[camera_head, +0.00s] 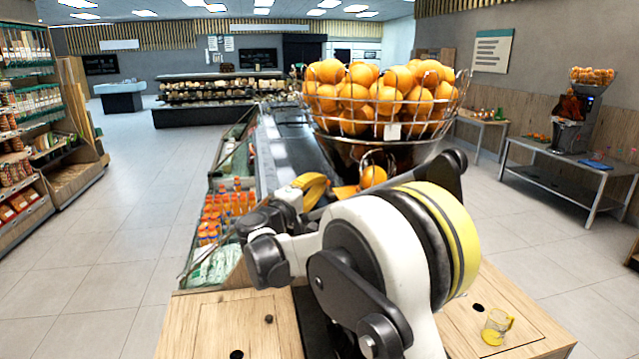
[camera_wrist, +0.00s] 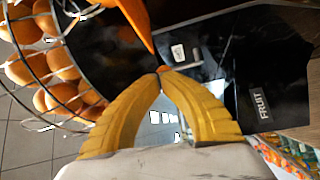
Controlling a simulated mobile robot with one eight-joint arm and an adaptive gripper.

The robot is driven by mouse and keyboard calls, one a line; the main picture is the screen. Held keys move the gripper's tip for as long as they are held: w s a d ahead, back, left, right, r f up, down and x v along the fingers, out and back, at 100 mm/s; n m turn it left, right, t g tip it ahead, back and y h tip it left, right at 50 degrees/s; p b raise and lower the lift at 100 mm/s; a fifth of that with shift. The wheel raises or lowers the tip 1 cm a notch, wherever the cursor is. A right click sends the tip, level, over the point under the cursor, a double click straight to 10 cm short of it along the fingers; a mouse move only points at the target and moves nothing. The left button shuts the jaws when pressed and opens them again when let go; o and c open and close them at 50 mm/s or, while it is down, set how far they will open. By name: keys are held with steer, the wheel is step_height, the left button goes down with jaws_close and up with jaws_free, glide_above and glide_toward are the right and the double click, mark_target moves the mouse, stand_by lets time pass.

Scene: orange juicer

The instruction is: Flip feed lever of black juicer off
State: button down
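The black juicer (camera_head: 365,152) stands in the middle of the head view under a wire basket of oranges; my arm hides most of its body. In the wrist view its glossy black front (camera_wrist: 215,95) carries a "FRUIT" label. A small pale plate (camera_wrist: 178,53) and a bent metal piece (camera_wrist: 196,66) sit just beyond my fingertips; I cannot tell for certain which is the feed lever. My gripper (camera_wrist: 162,72) has yellow fingers whose tips come together, close to the metal piece. Contact is unclear. In the head view my gripper (camera_head: 312,188) is beside the juicer's front.
The wire basket (camera_head: 385,118) of oranges overhangs close by. A wooden counter (camera_head: 235,325) holds a yellow-based clear jug (camera_head: 496,326) at right. Bottles (camera_head: 225,210) stand in a chilled case at left. A second juicer (camera_head: 572,125) stands on a far table. The left floor is clear.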

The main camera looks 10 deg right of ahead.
steer(key=shift+w+r+n+y+p, duration=0.2)
steer(key=shift+w+n+y+p, duration=0.1)
steer(key=shift+n+p, duration=0.1)
steer(key=shift+w+r+n+g+y+p, duration=0.15)
steer(key=shift+w+n+g+y+p, duration=0.55)
steer(key=shift+w+n+g+p, duration=0.65)
steer(key=shift+w+r+n+g+y+p, duration=0.1)
steer(key=shift+w+n+g+y+p, duration=0.6)
steer(key=shift+w+n+g+p, duration=0.55)
steer(key=shift+w+f+p, duration=0.15)
steer(key=shift+p, duration=0.15)
steer(key=shift+r+p, duration=0.5)
steer(key=shift+r, duration=0.3)
